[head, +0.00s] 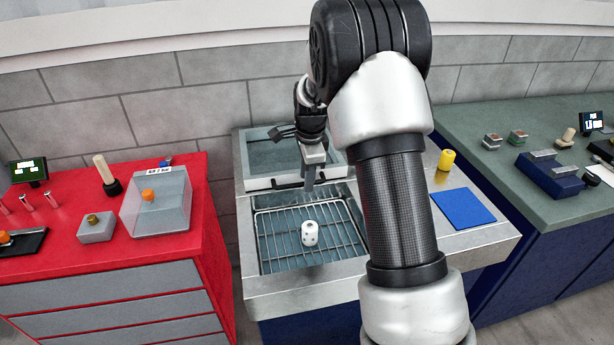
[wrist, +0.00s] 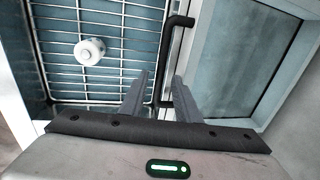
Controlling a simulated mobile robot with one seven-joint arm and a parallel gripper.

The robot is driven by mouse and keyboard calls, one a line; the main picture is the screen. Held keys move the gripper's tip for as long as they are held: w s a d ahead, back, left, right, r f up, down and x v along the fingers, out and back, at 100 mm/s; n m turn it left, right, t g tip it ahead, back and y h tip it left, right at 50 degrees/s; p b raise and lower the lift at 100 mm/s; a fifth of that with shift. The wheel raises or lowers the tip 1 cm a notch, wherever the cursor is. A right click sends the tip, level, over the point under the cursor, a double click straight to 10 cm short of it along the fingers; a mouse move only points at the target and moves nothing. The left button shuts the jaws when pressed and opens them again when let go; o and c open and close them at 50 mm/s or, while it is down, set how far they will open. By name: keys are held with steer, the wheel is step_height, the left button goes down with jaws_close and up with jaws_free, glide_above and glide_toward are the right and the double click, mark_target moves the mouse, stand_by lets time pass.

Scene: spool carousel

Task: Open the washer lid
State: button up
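The washer (head: 262,290) is a metal-topped unit with an open basin in front. Its lid (head: 262,183), a pale frame with a glassy panel, lies at the back of the basin, leaving the front uncovered; I cannot tell if it is tilted. The lid also shows at right in the wrist view (wrist: 205,35). A black bar handle (wrist: 168,55) runs along its front edge. My gripper (head: 309,187) points down by this edge. In the wrist view its fingers (wrist: 161,75) are apart, with the handle showing in the gap; contact is not clear.
A white part (head: 310,233) stands on the wire rack (head: 280,257) in the basin. A yellow part (head: 446,160) and blue pad (head: 463,208) are on the right counter. A red bench (head: 75,240) stands left, a green-topped bench (head: 500,185) right.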

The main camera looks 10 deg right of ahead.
steer(key=s+r+p, duration=0.1)
steer(key=s+r, duration=0.2)
steer(key=r, duration=1.4)
steer(key=shift+s, duration=0.15)
steer(key=s+a+r+n+t+p, duration=0.15)
steer(key=s+r+n+p, duration=0.5)
steer(key=s+r, duration=0.7)
steer(key=s+f+n+t+p, duration=0.1)
steer(key=s+n+t, duration=0.1)
steer(key=s+n, duration=0.9)
steer(key=s, duration=0.6)
steer(key=shift+a+p, duration=0.25)
steer(key=shift+p, duration=0.05)
